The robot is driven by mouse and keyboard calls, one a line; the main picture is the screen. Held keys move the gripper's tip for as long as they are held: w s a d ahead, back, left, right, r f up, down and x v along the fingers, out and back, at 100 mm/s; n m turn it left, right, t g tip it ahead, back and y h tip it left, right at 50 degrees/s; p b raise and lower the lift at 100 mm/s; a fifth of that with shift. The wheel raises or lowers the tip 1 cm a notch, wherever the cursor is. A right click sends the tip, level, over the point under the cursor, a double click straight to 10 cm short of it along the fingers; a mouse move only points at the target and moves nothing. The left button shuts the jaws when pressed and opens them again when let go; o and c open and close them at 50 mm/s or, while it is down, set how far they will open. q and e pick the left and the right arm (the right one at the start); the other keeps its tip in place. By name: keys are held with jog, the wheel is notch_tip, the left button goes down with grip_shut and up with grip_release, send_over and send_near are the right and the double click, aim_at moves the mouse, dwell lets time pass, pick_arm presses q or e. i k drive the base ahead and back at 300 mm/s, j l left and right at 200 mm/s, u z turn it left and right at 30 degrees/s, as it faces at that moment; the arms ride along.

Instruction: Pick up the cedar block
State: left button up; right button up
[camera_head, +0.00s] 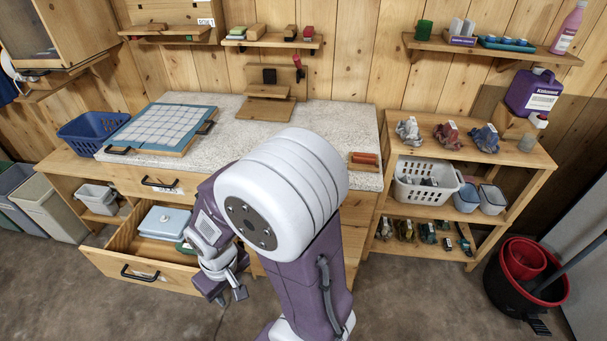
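No block is clearly marked as the cedar block. Small wooden blocks stand on the middle wall shelf: a tan block (256,31) and a brown block (290,32). My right arm, purple and white, fills the lower middle. Its gripper (231,295) points down in front of the open drawer, well below the shelf and apart from the blocks. Its fingers look spread with nothing between them. My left gripper is not in view. My arm hides part of the counter and cabinet front.
The speckled counter (225,108) holds a tiled board (165,124), a wooden stand (268,106) and reddish pieces (363,158). A drawer (140,265) stands open with a pale blue box (164,222). A shelf unit (520,155) and a black bucket (500,285) stand right.

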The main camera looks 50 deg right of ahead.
aim_at(367, 158)
jog(key=z, duration=2.4)
